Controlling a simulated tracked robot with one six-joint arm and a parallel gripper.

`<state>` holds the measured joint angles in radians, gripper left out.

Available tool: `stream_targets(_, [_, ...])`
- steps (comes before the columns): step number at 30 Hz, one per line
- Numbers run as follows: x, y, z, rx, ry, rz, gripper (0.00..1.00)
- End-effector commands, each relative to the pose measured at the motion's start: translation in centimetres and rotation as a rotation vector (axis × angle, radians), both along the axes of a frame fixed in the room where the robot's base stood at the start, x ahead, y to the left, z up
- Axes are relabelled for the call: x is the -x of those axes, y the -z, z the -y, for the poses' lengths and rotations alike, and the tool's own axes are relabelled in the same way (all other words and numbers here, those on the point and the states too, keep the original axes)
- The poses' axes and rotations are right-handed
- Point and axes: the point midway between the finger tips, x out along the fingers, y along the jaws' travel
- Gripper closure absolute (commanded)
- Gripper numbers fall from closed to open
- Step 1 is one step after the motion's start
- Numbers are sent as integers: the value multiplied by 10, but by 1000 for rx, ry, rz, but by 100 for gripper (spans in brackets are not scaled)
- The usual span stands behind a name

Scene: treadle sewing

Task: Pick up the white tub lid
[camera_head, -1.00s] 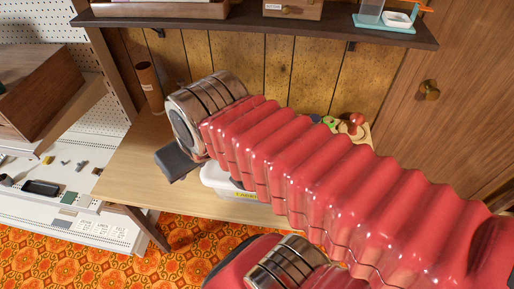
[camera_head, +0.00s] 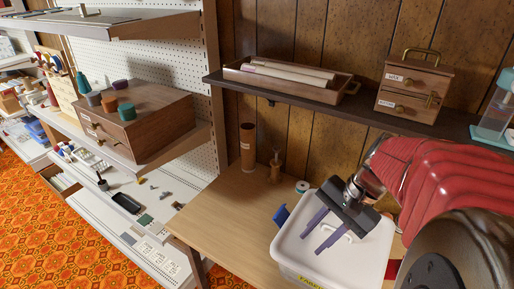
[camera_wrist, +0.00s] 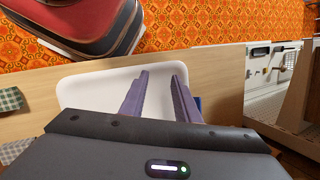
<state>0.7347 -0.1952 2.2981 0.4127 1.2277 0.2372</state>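The white tub lid (camera_head: 362,256) is a pale, rounded-corner top on the white tub, which stands on the wooden table. A yellow label (camera_head: 312,282) shows on the tub's front. My gripper (camera_head: 311,243) is over the lid, its two purple fingers apart with nothing seen between them. A small raised white part shows beside the fingers and may be a handle. In the wrist view, the lid (camera_wrist: 85,92) lies beneath and behind the open fingers (camera_wrist: 160,74). I cannot tell whether the fingers touch the lid. The gripper's dark body hides part of it.
A blue item (camera_head: 281,215) is close to the tub's left side. A brown cylinder (camera_head: 247,147), a small wooden item (camera_head: 275,168) and a spool (camera_head: 302,187) stand behind. A dark shelf (camera_head: 290,98) hangs above. The table's left part (camera_head: 215,220) is clear.

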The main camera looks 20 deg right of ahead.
Motion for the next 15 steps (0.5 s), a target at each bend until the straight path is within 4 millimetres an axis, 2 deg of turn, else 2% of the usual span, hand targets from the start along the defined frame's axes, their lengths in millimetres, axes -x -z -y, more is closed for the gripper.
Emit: stream_targets(15, [14, 21, 93, -462, 578, -97, 71])
